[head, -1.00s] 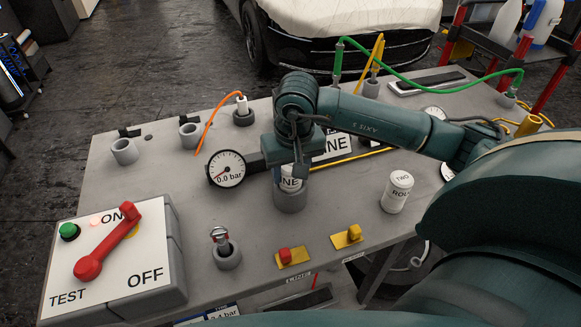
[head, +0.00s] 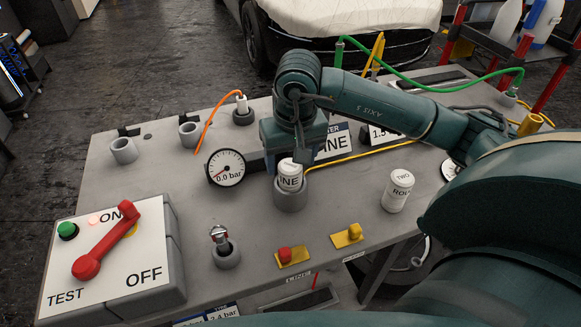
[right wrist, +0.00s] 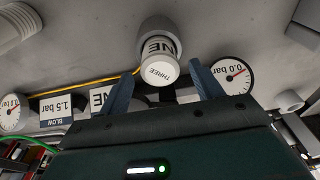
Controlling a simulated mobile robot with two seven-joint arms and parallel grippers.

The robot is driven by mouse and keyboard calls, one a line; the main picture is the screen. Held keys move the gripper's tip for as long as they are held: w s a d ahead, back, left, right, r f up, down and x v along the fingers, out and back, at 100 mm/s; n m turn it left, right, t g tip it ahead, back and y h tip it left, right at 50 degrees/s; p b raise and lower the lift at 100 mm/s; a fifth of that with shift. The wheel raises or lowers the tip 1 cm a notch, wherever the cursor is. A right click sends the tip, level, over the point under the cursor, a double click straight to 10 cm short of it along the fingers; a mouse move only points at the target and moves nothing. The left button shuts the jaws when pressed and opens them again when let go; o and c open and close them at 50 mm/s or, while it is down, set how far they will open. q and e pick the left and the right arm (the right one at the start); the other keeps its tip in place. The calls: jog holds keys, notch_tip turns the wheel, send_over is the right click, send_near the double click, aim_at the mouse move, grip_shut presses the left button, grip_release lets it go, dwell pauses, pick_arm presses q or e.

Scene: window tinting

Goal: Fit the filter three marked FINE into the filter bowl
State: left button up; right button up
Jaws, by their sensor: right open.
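The white filter three (head: 290,176) stands in the grey filter bowl (head: 290,198) at the middle of the bench, its upper part showing above the rim with the letters "INE" visible. In the right wrist view its top (right wrist: 159,71) reads THREE, and it sits in the bowl (right wrist: 158,33). It looks slightly tilted in the head view. My right gripper (right wrist: 163,78) is open, its two fingers apart on either side of the filter's near end, with gaps showing. In the head view the right gripper (head: 300,158) is just behind and above the filter. My left gripper is not in view.
A second white filter marked TWO (head: 398,190) stands to the right. A pressure gauge (head: 227,167) is close at the left of the bowl. A grey clamp holder (head: 226,252), yellow-based knobs (head: 293,256) and a red-lever switch box (head: 110,255) lie in front.

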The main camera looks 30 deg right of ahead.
pick_arm(q)
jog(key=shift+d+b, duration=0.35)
jog(key=shift+b, duration=0.1)
pick_arm(e)
notch_tip(320, 180, up, 9)
jog(key=s, duration=0.1)
jog(key=shift+s+a+f, duration=0.15)
jog(key=shift+a, duration=0.05)
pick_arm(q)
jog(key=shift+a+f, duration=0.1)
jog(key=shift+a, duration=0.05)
pick_arm(e)
jog(key=shift+f, duration=0.1)
